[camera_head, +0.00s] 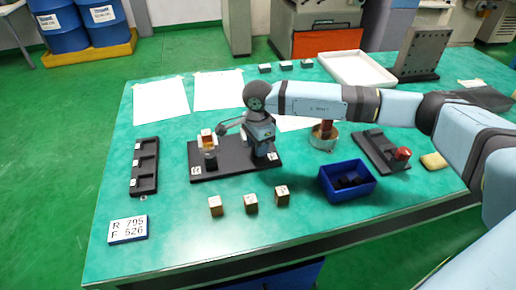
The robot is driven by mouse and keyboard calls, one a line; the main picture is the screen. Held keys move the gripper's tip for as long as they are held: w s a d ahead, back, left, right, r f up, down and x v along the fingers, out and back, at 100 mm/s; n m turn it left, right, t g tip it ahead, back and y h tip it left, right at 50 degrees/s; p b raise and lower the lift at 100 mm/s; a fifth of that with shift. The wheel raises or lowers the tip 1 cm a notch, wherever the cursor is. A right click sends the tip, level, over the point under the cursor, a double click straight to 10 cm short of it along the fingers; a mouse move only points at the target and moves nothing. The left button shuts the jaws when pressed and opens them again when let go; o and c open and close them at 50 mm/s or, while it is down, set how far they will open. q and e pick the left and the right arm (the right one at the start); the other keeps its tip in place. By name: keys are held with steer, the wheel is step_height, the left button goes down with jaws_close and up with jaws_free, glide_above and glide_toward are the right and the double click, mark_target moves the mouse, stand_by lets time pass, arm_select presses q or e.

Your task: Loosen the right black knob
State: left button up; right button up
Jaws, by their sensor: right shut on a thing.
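A black base plate (225,170) lies in the middle of the green table. On its left part, a short dark post (210,160) stands below a holder with a wooden cube (207,136). A thin arm with a small dark round end (222,132) reaches from the right part of the plate toward the cube. My right gripper (261,150) points down over the right end of the plate and is shut at the right post. The right black knob is mostly hidden by the gripper. My left gripper is out of view.
Three wooden cubes (251,202) stand in front of the plate. A blue bin (347,187) with dark pieces, a black stand with a red knob (403,154) and a round tin (324,142) are to the right. A black tray (145,168) lies left.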

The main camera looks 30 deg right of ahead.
steer(key=shift+n+b, duration=0.35)
steer(key=shift+n, duration=0.45)
steer(key=shift+r+n, duration=0.1)
steer(key=shift+n, duration=0.3)
steer(key=o, duration=0.9)
step_height(320, 180, up, 14)
steer(key=shift+f+p, duration=0.1)
steer(key=shift+p, duration=0.2)
